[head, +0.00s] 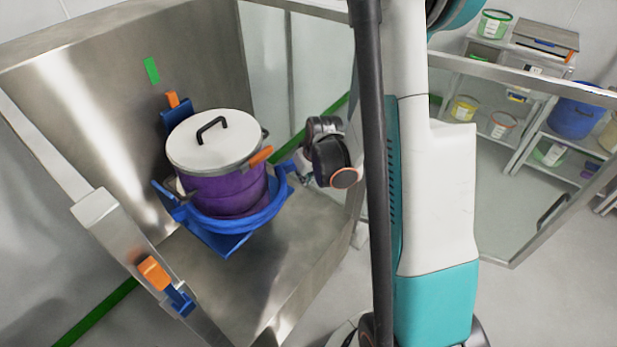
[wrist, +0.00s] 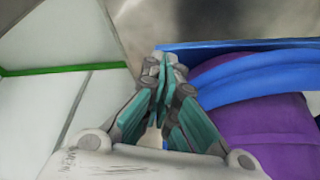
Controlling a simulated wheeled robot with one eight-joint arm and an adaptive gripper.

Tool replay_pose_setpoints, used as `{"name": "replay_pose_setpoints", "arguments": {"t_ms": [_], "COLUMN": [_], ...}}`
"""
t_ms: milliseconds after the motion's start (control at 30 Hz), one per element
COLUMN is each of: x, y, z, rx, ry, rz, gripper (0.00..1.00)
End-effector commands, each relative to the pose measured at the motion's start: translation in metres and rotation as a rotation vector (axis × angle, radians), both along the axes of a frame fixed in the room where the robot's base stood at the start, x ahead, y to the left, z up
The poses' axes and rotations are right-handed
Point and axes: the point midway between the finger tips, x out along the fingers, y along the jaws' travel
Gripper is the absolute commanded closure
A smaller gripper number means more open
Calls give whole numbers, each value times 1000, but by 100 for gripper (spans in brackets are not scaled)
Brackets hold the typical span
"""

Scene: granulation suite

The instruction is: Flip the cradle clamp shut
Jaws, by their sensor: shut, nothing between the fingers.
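A purple drum (head: 226,190) with a white lid (head: 212,140) and black handle stands in a blue cradle (head: 235,222). An orange lever (head: 261,156) stands out at the drum's right side, just below the lid rim; I cannot tell whether it is the clamp or how it is latched. My gripper (head: 304,176) is just right of the cradle's ring, partly hidden by my wrist. In the wrist view my gripper (wrist: 168,62) is shut and empty, its teal fingers together beside the blue cradle band (wrist: 255,80) and purple drum (wrist: 270,138). Contact is unclear.
An orange tab on a blue post (head: 172,100) rises behind the drum. Another orange handle (head: 153,273) sits on the metal frame at the front left. A steel wall (head: 100,100) closes the back. Shelves with pails (head: 575,118) stand far right, beyond a framed clear panel.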

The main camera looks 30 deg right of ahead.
Motion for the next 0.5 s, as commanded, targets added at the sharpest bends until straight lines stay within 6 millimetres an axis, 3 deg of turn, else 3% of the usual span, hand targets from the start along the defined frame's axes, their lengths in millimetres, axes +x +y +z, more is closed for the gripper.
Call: {"name": "replay_pose_setpoints", "arguments": {"t_ms": [200, 500], "x": [23, 28], "y": [-1, -1], "z": [0, 2], "rx": [0, 0], "ry": [1, 1], "rz": [0, 0], "gripper": [100, 100]}}
